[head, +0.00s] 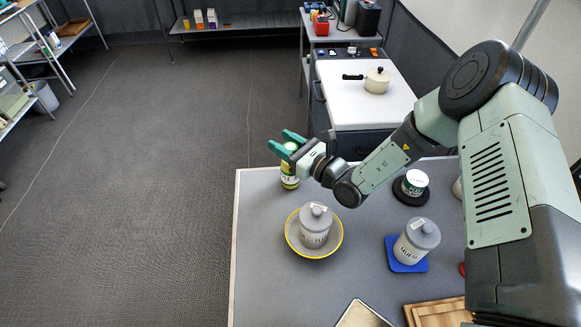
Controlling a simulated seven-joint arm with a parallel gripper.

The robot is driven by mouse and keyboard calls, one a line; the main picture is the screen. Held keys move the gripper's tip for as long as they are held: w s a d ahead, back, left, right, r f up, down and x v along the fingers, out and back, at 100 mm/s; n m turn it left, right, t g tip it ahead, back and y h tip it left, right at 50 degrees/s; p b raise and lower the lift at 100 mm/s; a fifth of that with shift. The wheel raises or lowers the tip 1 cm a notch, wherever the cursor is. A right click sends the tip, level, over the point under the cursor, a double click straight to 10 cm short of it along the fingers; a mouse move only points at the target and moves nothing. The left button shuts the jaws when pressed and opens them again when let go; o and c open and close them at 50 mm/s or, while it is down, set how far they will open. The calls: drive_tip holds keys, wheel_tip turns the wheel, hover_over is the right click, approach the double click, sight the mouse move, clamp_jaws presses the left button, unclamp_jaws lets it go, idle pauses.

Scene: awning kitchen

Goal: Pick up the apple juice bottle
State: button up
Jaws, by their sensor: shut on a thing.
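The apple juice bottle (289,178) is a small upright yellow-green bottle with a pale label, at the far left corner of the grey table. My gripper (284,143) reaches it from the right, with its teal fingers on either side of the bottle's top. The fingers are shut on the bottle. The gripper hides part of its upper right side. I cannot tell whether its base touches the table.
A grey-lidded jar (315,228) stands in a yellow-rimmed bowl (291,238) in front of the bottle. Another lidded jar (416,243) stands on a blue mat (392,262). The table's left edge is close.

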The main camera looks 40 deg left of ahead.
clamp_jaws()
drive_tip(key=shift+r, duration=0.1)
